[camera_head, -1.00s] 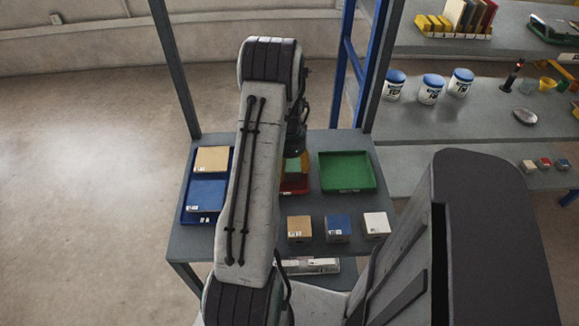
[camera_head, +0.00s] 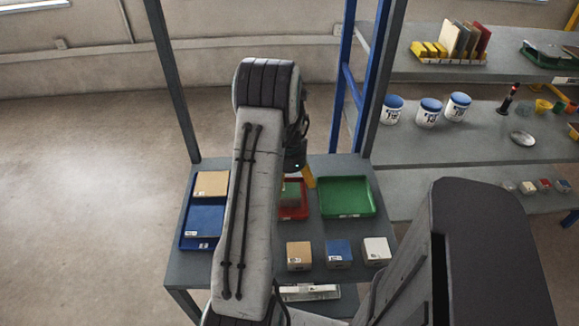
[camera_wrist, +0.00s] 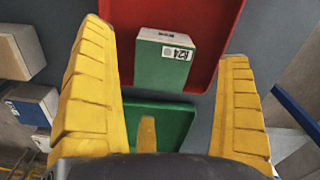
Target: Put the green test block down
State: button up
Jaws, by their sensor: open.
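The green test block (camera_wrist: 165,62) shows in the wrist view with a white label printed K24. It rests in the red tray (camera_wrist: 222,25), near one edge. In the head view the block (camera_head: 291,193) and the red tray (camera_head: 302,210) are partly hidden behind my arm. My gripper (camera_wrist: 172,75) is open, with its yellow fingers on either side of the block and visible gaps to it. In the head view one yellow finger (camera_head: 308,178) shows just above the red tray.
Tan (camera_head: 299,256), blue (camera_head: 339,253) and white (camera_head: 376,250) blocks line the table front. A dark post (camera_head: 172,80) rises behind.

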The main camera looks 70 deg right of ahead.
aim_at(290, 190)
notch_tip(290, 190, up, 8)
jog(key=b, duration=0.1)
jog(key=w+a+r+n, duration=0.3)
jog(key=w+a+n, duration=0.1)
jog(key=w+a, duration=0.25)
jog(key=w+a+r+n+t+h, duration=0.1)
jog(key=w+a+r+n, duration=0.2)
jog(key=w+a+n, duration=0.4)
jog(key=w+a+r+n, duration=0.2)
jog(key=w+a+r, duration=0.25)
jog(key=a, duration=0.35)
jog(key=s+a+n+t, duration=0.1)
jog(key=s+a+n, duration=0.1)
jog(key=a+n, duration=0.5)
jog(key=s+a+n+t+y, duration=0.1)
jog(key=s+a+n, duration=0.2)
jog(key=a+n, duration=0.4)
jog(key=a, duration=0.8)
jog(key=shift+s+f+n, duration=0.25)
jog(key=shift+s+n, duration=0.05)
jog(key=shift+a, duration=0.1)
notch_tip(290, 190, up, 6)
jog(key=p, duration=0.5)
jog(key=shift+r+p, duration=0.15)
jog(key=shift+p, duration=0.25)
